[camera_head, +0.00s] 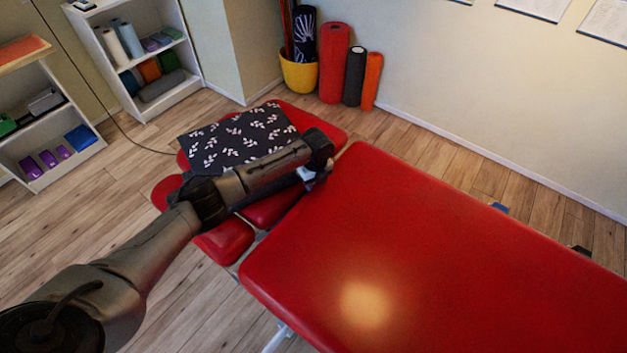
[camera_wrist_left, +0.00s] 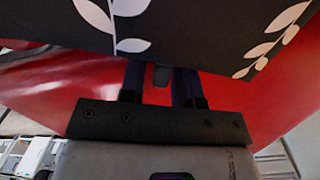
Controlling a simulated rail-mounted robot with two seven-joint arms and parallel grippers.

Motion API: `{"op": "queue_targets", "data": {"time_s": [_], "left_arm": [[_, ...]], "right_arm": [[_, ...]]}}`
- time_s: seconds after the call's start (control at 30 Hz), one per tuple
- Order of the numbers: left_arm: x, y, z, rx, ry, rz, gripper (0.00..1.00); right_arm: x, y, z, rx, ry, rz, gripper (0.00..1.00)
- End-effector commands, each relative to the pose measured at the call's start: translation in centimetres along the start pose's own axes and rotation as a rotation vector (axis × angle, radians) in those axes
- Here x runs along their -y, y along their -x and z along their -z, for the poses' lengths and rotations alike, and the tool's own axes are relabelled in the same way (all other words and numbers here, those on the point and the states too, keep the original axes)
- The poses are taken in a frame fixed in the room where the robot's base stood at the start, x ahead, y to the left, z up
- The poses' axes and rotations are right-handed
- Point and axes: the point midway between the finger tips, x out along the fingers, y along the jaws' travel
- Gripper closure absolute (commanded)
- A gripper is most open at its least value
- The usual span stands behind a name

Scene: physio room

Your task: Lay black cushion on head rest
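The black cushion (camera_head: 238,140) with white leaf print lies tilted over the red head rest (camera_head: 226,240) at the far end of the red couch. My left arm crosses in front of its near right part. My left gripper (camera_head: 316,178) is at the cushion's right side, by the gap between head rest and couch top. In the left wrist view the cushion (camera_wrist_left: 190,30) fills the top and hides the fingertips. The left fingers (camera_wrist_left: 160,85) stand apart at their bases, with a small dark grey piece between them; their grip is unclear. My right gripper is not in view.
The red couch top (camera_head: 420,240) is bare and wide. Behind the head rest stand a yellow bucket (camera_head: 298,73) and upright rolls (camera_head: 334,65) by the wall. White shelves (camera_head: 135,60) with rolls and blocks stand at the left.

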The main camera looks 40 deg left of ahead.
Motion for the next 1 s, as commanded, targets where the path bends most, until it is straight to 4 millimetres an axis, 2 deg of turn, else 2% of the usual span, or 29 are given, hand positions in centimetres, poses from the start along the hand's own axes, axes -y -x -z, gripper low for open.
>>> {"op": "queue_targets", "data": {"time_s": [0.1, 0.33, 0.43, 0.8, 1.0], "left_arm": [[0.0, 0.0, 0.0, 0.0, 0.0, 0.0, 0.6], [0.0, 0.1, 0.0, 0.0, 0.0, 0.001, 0.6], [0.0, 0.8, -0.1, 0.001, -0.001, 0.003, 0.6], [0.0, 7.6, -0.1, 0.001, -0.001, 0.004, 0.6], [0.0, 10.6, -0.1, 0.001, 0.0, 0.002, 0.6]], "right_arm": [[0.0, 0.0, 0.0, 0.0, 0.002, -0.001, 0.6], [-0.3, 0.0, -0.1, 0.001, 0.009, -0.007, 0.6], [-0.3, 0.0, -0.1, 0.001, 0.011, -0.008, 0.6], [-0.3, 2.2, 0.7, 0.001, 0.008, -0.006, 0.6], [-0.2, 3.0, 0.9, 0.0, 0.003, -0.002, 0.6]]}}
